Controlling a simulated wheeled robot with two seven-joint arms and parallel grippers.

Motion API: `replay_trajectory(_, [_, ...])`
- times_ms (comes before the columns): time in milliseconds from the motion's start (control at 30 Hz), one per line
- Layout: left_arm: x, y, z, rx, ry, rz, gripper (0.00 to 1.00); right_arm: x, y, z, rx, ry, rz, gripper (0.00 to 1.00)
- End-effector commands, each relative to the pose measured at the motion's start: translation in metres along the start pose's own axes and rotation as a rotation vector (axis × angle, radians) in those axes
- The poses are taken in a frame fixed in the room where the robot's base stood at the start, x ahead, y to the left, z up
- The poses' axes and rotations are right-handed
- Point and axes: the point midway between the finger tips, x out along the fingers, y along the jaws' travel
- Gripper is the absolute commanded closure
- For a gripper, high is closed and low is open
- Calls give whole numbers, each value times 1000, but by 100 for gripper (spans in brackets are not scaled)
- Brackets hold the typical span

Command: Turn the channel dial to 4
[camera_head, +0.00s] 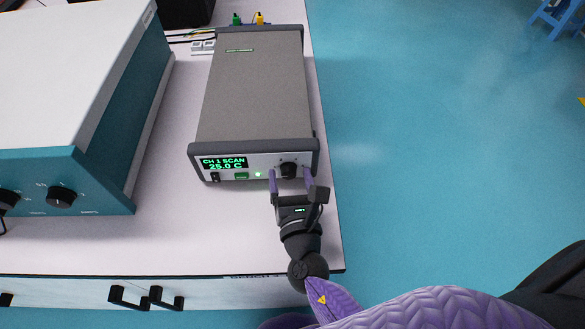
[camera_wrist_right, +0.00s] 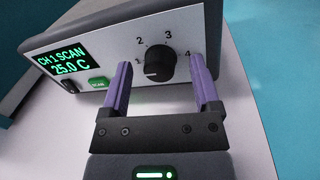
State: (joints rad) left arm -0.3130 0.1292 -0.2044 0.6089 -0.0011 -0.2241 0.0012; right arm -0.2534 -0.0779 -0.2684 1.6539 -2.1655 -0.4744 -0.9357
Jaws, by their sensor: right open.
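The channel dial (camera_head: 289,170) is a black round knob on the front panel of the grey tester (camera_head: 258,95). The dial also shows in the right wrist view (camera_wrist_right: 160,63), with numbers 1 to 4 around it; a small light mark on its lower left seems to face 1. The tester's display (camera_head: 223,163) reads "CH 1 SCAN" and "25.0 C". My right gripper (camera_head: 290,174) is open, its purple fingers on either side of the dial. In the wrist view a gap shows between each finger and the dial. My left gripper is not in view.
A green SCAN button (camera_wrist_right: 99,84) and a black switch (camera_wrist_right: 69,87) sit left of the dial. A larger teal and white device (camera_head: 75,160) stands at the left. The white bench (camera_head: 180,235) is clear in front of the tester and ends just right of it.

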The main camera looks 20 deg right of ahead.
Motion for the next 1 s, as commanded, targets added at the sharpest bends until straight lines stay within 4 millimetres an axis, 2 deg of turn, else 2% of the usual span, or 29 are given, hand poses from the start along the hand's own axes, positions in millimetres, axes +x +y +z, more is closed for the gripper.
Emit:
replay_trajectory(100, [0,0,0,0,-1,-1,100,0,0,0,0,0,0,20])
replay_trajectory(133, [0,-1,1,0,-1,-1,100,0,0,0,0,0,0,25])
replay_trajectory(400, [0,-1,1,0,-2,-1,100,0,0,0,0,0,0,82])
replay_trajectory(500, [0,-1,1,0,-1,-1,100,0,0,0,0,0,0,100])
replay_trajectory(767, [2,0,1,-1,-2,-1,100,0,0,-1,19,-1,1,100])
replay_trajectory(1000, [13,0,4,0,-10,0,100,0,-1,-4,135,-15,4,100])
